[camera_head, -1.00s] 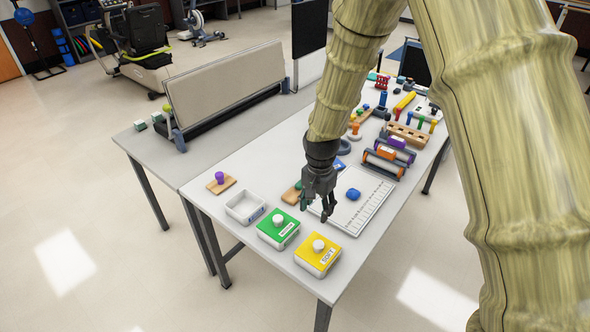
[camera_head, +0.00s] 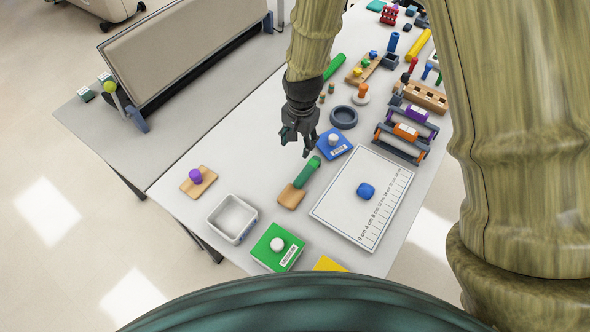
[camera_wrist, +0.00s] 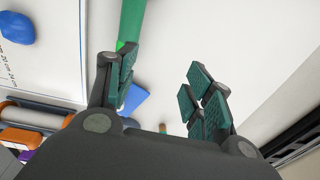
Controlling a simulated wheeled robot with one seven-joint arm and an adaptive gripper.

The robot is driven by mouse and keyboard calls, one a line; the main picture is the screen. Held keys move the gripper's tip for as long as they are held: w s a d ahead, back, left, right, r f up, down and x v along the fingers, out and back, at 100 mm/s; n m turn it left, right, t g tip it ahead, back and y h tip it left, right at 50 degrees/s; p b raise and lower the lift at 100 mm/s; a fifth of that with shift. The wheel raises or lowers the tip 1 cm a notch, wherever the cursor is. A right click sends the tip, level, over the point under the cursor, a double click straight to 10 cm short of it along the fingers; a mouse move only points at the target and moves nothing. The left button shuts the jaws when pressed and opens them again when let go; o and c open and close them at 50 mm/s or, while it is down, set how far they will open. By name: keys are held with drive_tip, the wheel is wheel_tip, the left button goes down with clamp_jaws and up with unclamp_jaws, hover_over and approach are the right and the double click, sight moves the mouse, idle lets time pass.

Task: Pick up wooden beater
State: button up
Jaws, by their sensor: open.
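What looks like the wooden beater (camera_head: 291,196) lies on the table, a flat wooden block with a thick green handle (camera_head: 307,172) pointing up and right. My gripper (camera_head: 298,145) hangs above the table just beyond the handle's upper end, open and empty. In the wrist view my gripper (camera_wrist: 165,90) has its fingers spread apart. A green handle (camera_wrist: 132,20), seemingly the beater's, shows at the top beside the left finger, not between the fingers. The wooden block is out of that view.
A white measuring board (camera_head: 345,215) with a blue lump is to the right. A white tray (camera_head: 232,218) and green box (camera_head: 277,248) stand nearer. A partition (camera_head: 185,48) stands at the back left.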

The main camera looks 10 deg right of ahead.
approach(305, 172)
drive_tip(key=s+f, duration=0.3)
drive_tip(key=shift+g, duration=0.6)
drive_tip(key=w+f, duration=0.1)
drive_tip(key=f, duration=0.1)
drive_tip(key=w+f+p, duration=0.1)
drive_tip(key=w+f, duration=0.1)
drive_tip(key=f, duration=0.1)
drive_tip(key=w+f+p, duration=0.1)
drive_tip(key=w+f, duration=0.1)
drive_tip(key=shift+w+f, duration=0.25)
drive_tip(key=shift+f, duration=0.4)
drive_tip(key=shift+s+r, duration=0.25)
drive_tip(key=shift+s, duration=0.4)
drive_tip(key=s+r, duration=0.2)
drive_tip(key=s, duration=0.1)
drive_tip(key=shift+d+t, duration=0.1)
drive_tip(key=shift+t, duration=0.3)
drive_tip(key=c, duration=0.8)
drive_tip(key=shift+w+f, duration=0.25)
drive_tip(key=shift+w, duration=0.1)
clamp_jaws()
drive_tip(key=shift+w+f, duration=0.9)
drive_tip(key=shift+s+r, duration=0.25)
drive_tip(key=shift+w, duration=0.2)
